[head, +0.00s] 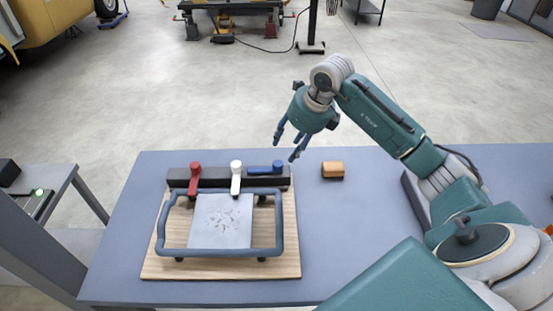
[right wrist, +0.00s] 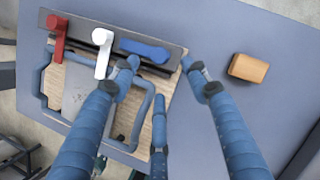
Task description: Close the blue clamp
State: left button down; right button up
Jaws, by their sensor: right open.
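The blue clamp (head: 265,169) is a lever on a dark bar at the back of a wooden board. It lies sideways along the bar, and it also shows in the right wrist view (right wrist: 145,49). The red lever (head: 194,178) and white lever (head: 236,178) beside it point toward the near side, over the bar's edge. My right gripper (head: 286,147) is open and empty, above and just behind the blue clamp. In the right wrist view its fingers (right wrist: 160,72) are spread, one near the clamp's lower side. My left gripper is not in view.
A blue-grey tubular frame (head: 165,225) surrounds a grey plate (head: 221,232) on the wooden board (head: 292,240). An orange-brown block (head: 332,170) lies right of the board. The blue-grey table (head: 360,220) is otherwise clear there. A side table (head: 60,185) stands at the left.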

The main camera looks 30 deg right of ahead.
aim_at(278, 163)
jog(key=p+x, duration=0.3)
jog(key=x, duration=0.6)
jog(key=shift+a+f, duration=0.15)
jog(key=shift+a, duration=0.05)
jog(key=shift+w+f, duration=0.25)
jog(key=shift+f, duration=0.3)
jog(key=shift+r, duration=0.2)
grip_shut()
